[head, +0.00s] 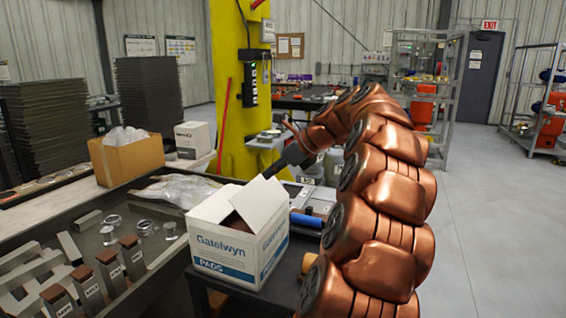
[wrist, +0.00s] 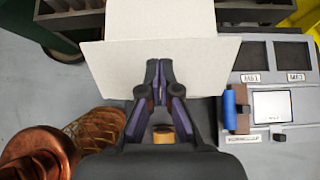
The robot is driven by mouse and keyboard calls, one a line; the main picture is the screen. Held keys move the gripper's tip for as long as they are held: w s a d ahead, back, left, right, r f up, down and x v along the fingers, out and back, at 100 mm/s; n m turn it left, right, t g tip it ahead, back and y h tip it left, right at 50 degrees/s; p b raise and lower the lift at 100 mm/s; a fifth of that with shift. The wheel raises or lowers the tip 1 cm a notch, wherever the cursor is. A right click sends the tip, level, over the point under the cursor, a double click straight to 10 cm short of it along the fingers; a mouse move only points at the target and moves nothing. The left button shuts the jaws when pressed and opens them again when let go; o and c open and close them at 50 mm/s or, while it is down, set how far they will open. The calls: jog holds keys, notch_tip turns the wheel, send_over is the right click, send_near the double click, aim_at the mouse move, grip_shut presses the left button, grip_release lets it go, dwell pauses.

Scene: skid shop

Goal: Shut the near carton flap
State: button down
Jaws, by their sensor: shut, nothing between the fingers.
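The white carton (head: 225,250), printed "Gatelwyn PADS", stands on a dark bench. One white flap (head: 262,203) stands raised and tilted on its right side, and something brown shows in the opening beside it. My gripper (head: 268,177) is at the top edge of this flap, with its tips partly out of clear sight. In the wrist view a broad white flap (wrist: 205,68) lies just beyond the fingertips of my gripper (wrist: 156,66). The fingers are together with nothing between them. I cannot tell whether they touch the flap.
A blue roll (wrist: 230,108) and a grey panel (wrist: 278,92) lie to the right of the flap. A yellow-orange piece (wrist: 163,135) is below the fingers. A brown open box (head: 125,160) stands back left. A yellow post (head: 244,100) rises behind. The right floor is open.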

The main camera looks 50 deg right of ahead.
aim_at(253, 184)
jog(key=shift+x, duration=2.35)
jog(key=shift+w+r+p, duration=0.1)
jog(key=shift+w+p, duration=0.05)
jog(key=shift+p, duration=0.7)
